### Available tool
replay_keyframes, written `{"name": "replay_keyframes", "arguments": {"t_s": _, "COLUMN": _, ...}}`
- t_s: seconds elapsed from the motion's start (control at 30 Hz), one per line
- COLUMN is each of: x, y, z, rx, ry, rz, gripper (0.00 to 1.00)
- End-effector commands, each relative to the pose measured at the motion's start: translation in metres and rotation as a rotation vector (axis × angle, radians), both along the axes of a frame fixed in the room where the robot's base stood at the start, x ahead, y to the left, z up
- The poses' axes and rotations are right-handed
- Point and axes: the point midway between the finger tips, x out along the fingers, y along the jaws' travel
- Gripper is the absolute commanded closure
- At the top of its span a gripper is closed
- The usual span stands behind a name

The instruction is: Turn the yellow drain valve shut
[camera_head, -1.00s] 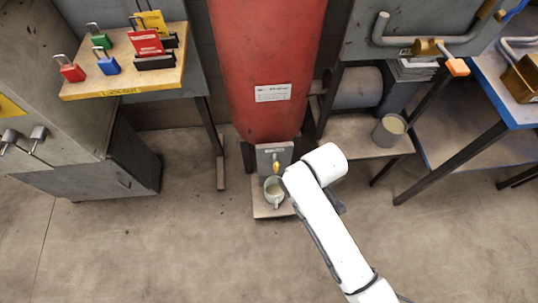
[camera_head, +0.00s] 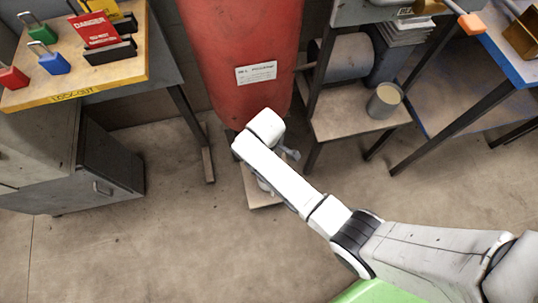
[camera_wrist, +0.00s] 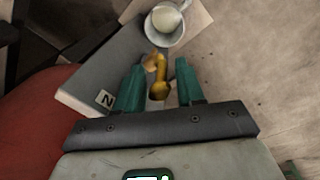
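The yellow drain valve (camera_wrist: 160,82) shows in the wrist view, with its handle lying between the two teal fingers of my gripper (camera_wrist: 158,85). The fingers are apart, with a visible gap on each side of the handle. The handle points away from the palm, toward a white cup (camera_wrist: 165,22). The grey plate (camera_wrist: 100,80) behind the valve carries a label with an "N". In the head view my arm hides the valve and most of the cup below the red tank (camera_head: 245,60).
A lockout bench (camera_head: 75,92) with padlocks and tags stands at left above a grey cabinet (camera_head: 110,170). A shelf with a metal can (camera_head: 384,100) stands right of the tank. A blue-edged table (camera_head: 500,85) is at far right. The floor in front is clear.

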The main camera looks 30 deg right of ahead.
Motion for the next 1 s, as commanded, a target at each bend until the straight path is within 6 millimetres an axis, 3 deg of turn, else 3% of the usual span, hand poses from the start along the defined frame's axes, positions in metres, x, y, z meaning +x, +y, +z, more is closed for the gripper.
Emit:
{"name": "replay_keyframes", "arguments": {"t_s": 0.2, "x": 0.002, "y": -0.001, "z": -0.019, "rx": 0.001, "ry": -0.001, "rz": -0.001, "gripper": 0.62}}
{"name": "replay_keyframes", "arguments": {"t_s": 0.53, "x": 0.002, "y": -0.002, "z": -0.021, "rx": 0.001, "ry": -0.001, "rz": -0.001, "gripper": 0.62}}
{"name": "replay_keyframes", "arguments": {"t_s": 0.9, "x": 0.001, "y": -0.002, "z": -0.021, "rx": 0.000, "ry": 0.000, "rz": -0.001, "gripper": 0.97}}
{"name": "replay_keyframes", "arguments": {"t_s": 1.0, "x": 0.001, "y": -0.001, "z": -0.021, "rx": 0.000, "ry": 0.000, "rz": 0.000, "gripper": 1.00}}
